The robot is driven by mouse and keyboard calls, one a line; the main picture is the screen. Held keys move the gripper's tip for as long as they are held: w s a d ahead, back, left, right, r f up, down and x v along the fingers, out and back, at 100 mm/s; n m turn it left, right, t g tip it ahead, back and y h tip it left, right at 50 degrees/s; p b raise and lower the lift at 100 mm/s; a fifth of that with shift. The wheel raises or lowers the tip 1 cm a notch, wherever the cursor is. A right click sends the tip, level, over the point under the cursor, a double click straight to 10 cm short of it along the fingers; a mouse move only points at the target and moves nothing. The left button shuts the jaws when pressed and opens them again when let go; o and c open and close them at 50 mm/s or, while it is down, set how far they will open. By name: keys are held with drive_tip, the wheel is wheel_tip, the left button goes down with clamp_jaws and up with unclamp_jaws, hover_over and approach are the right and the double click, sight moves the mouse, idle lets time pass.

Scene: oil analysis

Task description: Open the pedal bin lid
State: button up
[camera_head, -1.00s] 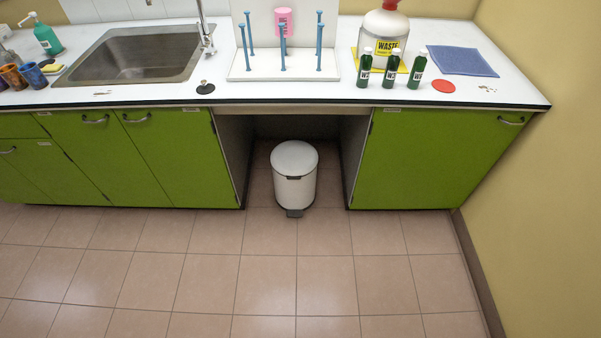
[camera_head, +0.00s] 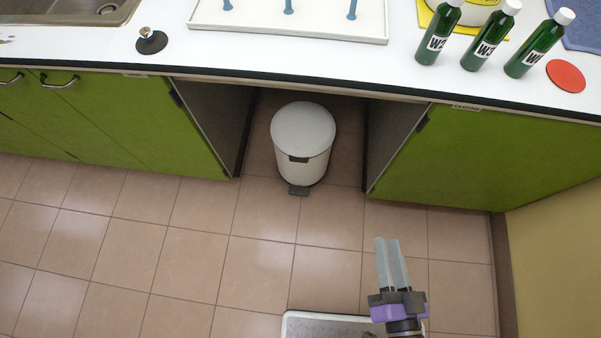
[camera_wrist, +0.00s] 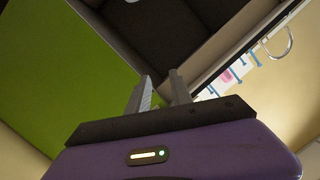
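The white pedal bin (camera_head: 309,168) stands upright on the floor in the gap between the green cabinets. Its round lid (camera_head: 303,124) is down. The dark pedal (camera_head: 299,190) sticks out at the bottom front, close to the floor. My gripper (camera_head: 387,240) is to the right of the bin and nearer to me, in front of the right cabinet, touching nothing. Its two grey fingers have a narrow empty gap between them, which also shows in the wrist view (camera_wrist: 160,77). I cannot make out the bin clearly in the wrist view.
The white counter (camera_head: 300,60) overhangs the bin. Cabinet sides flank the gap, with the green right cabinet (camera_head: 470,160) close by. Green bottles (camera_head: 485,42) and a red disc (camera_head: 566,76) stand on the counter. The tiled floor (camera_head: 250,265) before the bin is clear.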

drive_tip(key=w+a+f+m+y+b, duration=0.1)
drive_tip(key=w+a+f+m+b, duration=0.1)
drive_tip(key=w+f+b, duration=0.45)
drive_tip(key=w+a+f+m+b, duration=0.1)
drive_tip(key=w+a+f+b, duration=0.15)
drive_tip(key=f, duration=0.65)
drive_tip(key=w+a+f+m+y+b, duration=0.1)
drive_tip(key=w+a+f+m+b, duration=0.15)
drive_tip(key=w+f+b, duration=0.4)
drive_tip(key=w+a+f+m+t+y+b, duration=0.15)
drive_tip(key=w+a+f+m+b, duration=0.25)
drive_tip(key=w+a+f+b, duration=0.65)
drive_tip(key=w+a+f, duration=0.2)
drive_tip(key=w+a, duration=0.1)
drive_tip(key=w, duration=0.3)
drive_tip(key=shift+f, duration=0.15)
drive_tip(key=shift+y, duration=0.25)
clamp_jaws()
